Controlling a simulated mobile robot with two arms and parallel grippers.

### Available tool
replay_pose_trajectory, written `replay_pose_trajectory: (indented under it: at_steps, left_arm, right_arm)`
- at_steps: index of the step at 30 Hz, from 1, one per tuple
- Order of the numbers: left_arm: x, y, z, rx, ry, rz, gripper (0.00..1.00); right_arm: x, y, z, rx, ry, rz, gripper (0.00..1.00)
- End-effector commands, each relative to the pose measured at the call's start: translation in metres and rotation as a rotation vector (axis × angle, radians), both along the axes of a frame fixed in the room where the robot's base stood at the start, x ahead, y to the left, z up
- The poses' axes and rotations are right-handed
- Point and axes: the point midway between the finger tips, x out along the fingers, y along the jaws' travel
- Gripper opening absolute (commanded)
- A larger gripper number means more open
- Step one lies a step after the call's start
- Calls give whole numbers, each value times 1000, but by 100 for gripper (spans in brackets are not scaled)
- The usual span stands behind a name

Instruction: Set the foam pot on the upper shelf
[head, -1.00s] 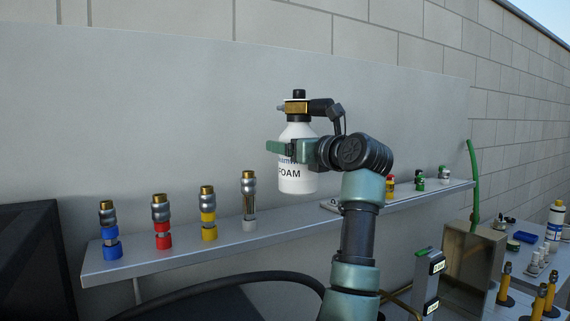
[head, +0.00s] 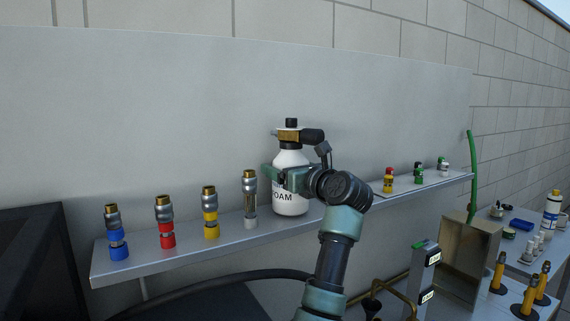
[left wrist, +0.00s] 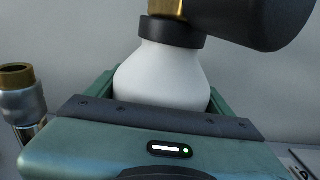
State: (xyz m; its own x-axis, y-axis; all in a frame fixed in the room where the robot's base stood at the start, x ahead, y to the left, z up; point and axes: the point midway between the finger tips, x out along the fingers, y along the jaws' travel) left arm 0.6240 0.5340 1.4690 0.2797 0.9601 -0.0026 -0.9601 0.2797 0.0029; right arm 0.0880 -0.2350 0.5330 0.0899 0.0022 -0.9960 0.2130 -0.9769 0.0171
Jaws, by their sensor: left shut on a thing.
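The foam pot (head: 290,200) is a white bottle with a dark collar, a brass fitting and a black nozzle on top. My left gripper (head: 280,179) is shut around its body and holds it upright. The pot's base is at the height of the upper shelf (head: 170,258), just right of the grey-based coupling (head: 249,195); I cannot tell whether it touches. In the left wrist view, the pot's white shoulder (left wrist: 160,78) sits between the green fingers (left wrist: 160,100); its lower part is hidden. My right gripper is not in view.
Blue, red and yellow couplings stand on the shelf's left part. Small red and green fittings (head: 389,181) stand at its right. The wall panel (head: 180,110) rises behind. A metal box (head: 468,255) and a table with bottles are at lower right.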

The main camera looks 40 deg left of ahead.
Motion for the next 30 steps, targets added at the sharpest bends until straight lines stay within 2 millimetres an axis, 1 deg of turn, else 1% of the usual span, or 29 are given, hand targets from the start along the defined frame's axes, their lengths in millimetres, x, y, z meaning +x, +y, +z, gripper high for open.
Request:
replay_pose_trajectory:
  at_steps: [1, 3, 14, 15, 16, 17, 25, 28, 30]
  left_arm:
    - [-1, 2, 7, 8, -5, 1, 9]
    - [0, 2, 4, 8, -7, 0, 9]
    - [0, 2, -1, 7, -8, 0, 9]
    - [1, 3, -5, 1, -3, 0, 87]
    - [1, 3, -4, 1, -3, 0, 96]
    - [1, 3, -4, 1, -3, 0, 100]
    - [0, 3, -2, 1, -2, 0, 100]
    - [-1, -6, -6, 0, -5, -3, 100]
    - [-4, -17, -8, -1, -6, -3, 100]
  right_arm:
    - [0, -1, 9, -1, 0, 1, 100]
    - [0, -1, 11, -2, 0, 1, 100]
    - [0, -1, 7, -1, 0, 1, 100]
    - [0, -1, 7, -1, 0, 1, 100]
    - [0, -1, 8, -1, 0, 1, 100]
    - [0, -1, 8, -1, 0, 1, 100]
    - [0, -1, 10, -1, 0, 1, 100]
    - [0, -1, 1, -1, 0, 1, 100]
    - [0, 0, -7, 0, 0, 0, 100]
